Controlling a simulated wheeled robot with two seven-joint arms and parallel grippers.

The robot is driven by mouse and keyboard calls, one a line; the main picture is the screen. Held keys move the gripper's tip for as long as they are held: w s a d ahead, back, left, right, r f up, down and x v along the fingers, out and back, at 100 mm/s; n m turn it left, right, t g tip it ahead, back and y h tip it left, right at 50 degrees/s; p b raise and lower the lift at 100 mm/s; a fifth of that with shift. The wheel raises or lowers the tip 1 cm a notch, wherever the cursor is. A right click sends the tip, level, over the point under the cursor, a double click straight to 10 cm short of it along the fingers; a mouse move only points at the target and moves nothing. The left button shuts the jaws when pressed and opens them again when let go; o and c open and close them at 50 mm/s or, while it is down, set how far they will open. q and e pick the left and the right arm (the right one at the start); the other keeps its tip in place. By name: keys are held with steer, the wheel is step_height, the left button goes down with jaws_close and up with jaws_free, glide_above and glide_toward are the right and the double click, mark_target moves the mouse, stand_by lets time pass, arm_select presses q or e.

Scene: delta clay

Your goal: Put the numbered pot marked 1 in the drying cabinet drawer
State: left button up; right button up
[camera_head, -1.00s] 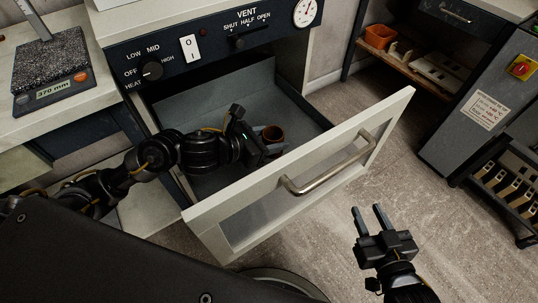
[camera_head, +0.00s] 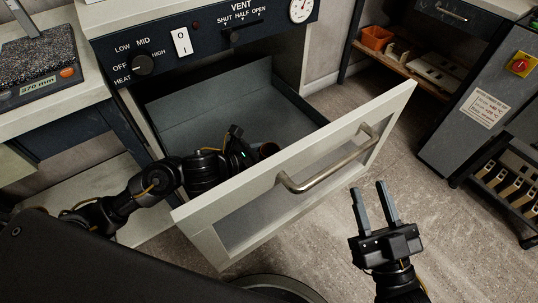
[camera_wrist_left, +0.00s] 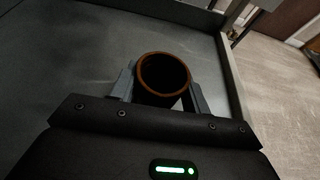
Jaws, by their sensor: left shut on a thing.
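The drying cabinet drawer (camera_head: 226,101) is pulled open, with a grey inside and a pale front (camera_head: 240,203). My left gripper (camera_head: 254,153) is inside the drawer, near its front panel. It is shut on a brown pot (camera_head: 268,149), which also shows upright between the fingers in the left wrist view (camera_wrist_left: 163,77). The left fingers (camera_wrist_left: 160,85) sit on either side of the pot. I cannot see a number on the pot, nor tell whether its base touches the drawer floor. My right gripper (camera_head: 374,211) is open and empty, over the floor in front of the drawer.
The drawer's metal handle (camera_head: 325,166) sticks out in front. The cabinet's control panel (camera_head: 205,38) is above the drawer. A worktop with a 370 mm block (camera_head: 42,72) is at left. A grey machine (camera_head: 480,105) stands at right. The floor between is clear.

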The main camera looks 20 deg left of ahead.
arm_select(q)
steer(key=shift+f, duration=0.15)
steer(key=o, duration=1)
arm_select(e)
steer(key=shift+d+r+t, duration=0.2)
steer(key=shift+r+t, duration=0.1)
steer(key=shift+r, duration=0.05)
